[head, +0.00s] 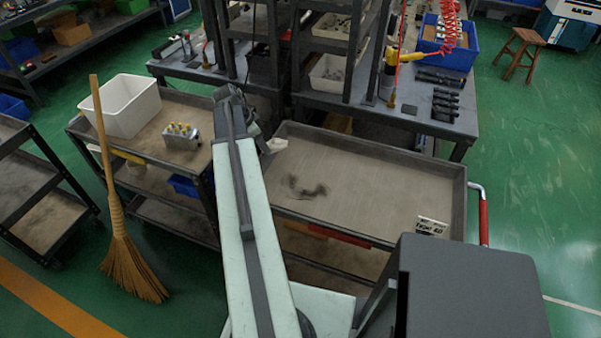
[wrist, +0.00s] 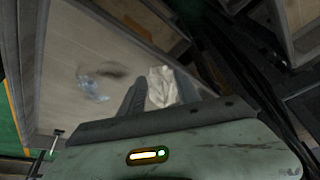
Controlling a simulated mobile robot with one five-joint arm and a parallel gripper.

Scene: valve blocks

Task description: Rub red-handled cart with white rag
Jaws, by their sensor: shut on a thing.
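The red-handled cart (head: 380,195) is in the middle right of the head view, with its red handle (head: 484,222) at the right end. Its grey-brown top tray has a dark smudge (head: 303,188) left of the middle. The wrist view also shows the tray (wrist: 60,60), the smudge (wrist: 125,72) and a pale shiny patch (wrist: 93,88) beside it. My gripper (wrist: 160,80) is shut on the white rag (wrist: 162,90). In the head view the rag (head: 277,145) is over the tray's far left corner, and my arm hides most of the gripper. I cannot tell whether the rag touches the tray.
A left cart (head: 150,145) holds a white bin (head: 121,105) and a valve block (head: 181,137). A broom (head: 125,255) leans there. A workbench with shelves (head: 400,100) stands close behind.

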